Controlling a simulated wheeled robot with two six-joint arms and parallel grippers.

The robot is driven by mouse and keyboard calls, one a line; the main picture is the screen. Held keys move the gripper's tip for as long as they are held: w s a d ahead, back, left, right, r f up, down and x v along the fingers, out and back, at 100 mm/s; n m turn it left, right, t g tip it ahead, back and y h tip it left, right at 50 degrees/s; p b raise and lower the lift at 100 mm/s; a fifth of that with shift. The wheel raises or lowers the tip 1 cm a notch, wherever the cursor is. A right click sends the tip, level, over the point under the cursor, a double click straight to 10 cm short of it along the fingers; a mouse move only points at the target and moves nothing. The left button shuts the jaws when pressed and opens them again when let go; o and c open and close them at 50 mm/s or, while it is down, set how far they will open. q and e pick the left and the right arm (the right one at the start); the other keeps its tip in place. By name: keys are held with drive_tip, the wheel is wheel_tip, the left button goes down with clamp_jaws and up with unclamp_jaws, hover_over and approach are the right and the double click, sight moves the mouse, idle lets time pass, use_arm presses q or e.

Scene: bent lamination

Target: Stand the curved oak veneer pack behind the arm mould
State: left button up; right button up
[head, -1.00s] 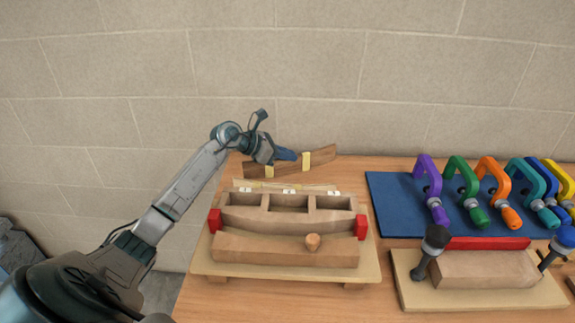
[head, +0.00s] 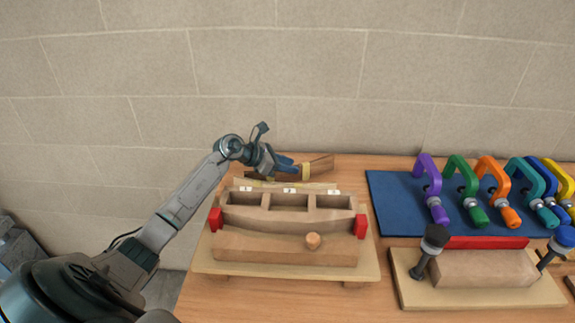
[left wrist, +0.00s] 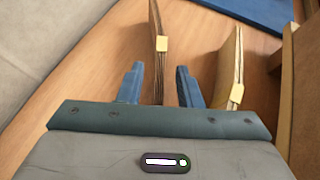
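A curved brown veneer pack (head: 321,166) with yellow bands is on edge at the back of the table, behind the arm mould (head: 288,220). My left gripper (head: 290,165) hides part of it. In the left wrist view the brown pack (left wrist: 158,75) runs between the two blue fingers of the left gripper (left wrist: 160,84), with a gap on each side, so the gripper is open around it. A paler banded pack (left wrist: 229,65) stands between it and the mould (left wrist: 303,90). I cannot tell the wood kinds surely. My right gripper is out of view.
A block wall (head: 300,80) rises close behind the table. Table is bare right of the pack.

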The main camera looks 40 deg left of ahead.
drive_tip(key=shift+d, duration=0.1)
